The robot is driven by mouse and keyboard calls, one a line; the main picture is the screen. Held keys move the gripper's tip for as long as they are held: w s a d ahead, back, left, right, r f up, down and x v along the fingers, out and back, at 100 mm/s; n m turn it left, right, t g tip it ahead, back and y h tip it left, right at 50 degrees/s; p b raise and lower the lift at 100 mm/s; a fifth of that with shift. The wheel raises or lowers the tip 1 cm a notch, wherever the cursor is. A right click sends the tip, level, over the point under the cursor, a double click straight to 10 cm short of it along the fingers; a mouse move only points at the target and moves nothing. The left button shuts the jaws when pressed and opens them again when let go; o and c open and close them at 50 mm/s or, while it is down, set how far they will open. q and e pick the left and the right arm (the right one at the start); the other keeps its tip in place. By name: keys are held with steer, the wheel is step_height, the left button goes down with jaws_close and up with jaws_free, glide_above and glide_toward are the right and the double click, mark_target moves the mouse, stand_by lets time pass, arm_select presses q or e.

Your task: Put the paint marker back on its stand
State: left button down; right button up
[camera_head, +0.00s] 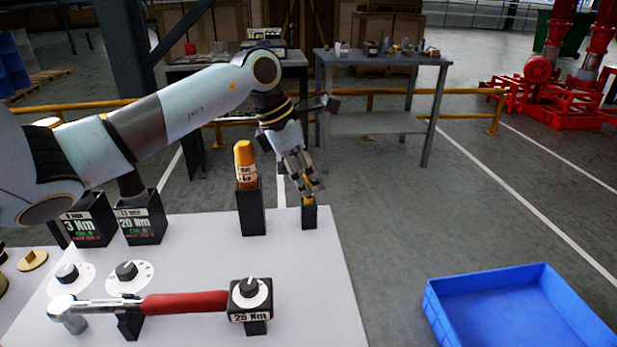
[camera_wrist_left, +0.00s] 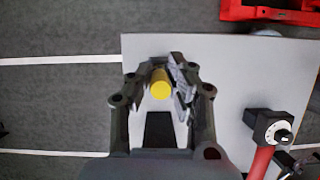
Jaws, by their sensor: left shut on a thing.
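The paint marker shows as a yellow round end (camera_wrist_left: 160,84) between my left gripper's fingers in the left wrist view. In the head view a little yellow (camera_head: 308,201) shows at the fingertips, right over a small black stand (camera_head: 309,218) near the white table's far right corner. My left gripper (camera_head: 311,188) points down and is shut on the marker. Its fingers hide most of the marker; I cannot tell how deep the marker sits in the stand. My right gripper is not in view.
An orange-capped bottle (camera_head: 245,160) stands in a taller black holder (camera_head: 251,208) just left of my gripper. A red-handled torque wrench (camera_head: 185,302) lies along the table (camera_head: 325,300) front. A blue crate (camera_head: 520,310) is at the lower right, beyond the table edge.

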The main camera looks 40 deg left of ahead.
arm_select(q)
steer(key=shift+f, duration=0.3)
steer(key=c, duration=1.2)
jaws_free()
steer(key=shift+o, duration=0.2)
steer(key=shift+r, duration=0.1)
steer(key=v, duration=1.2)
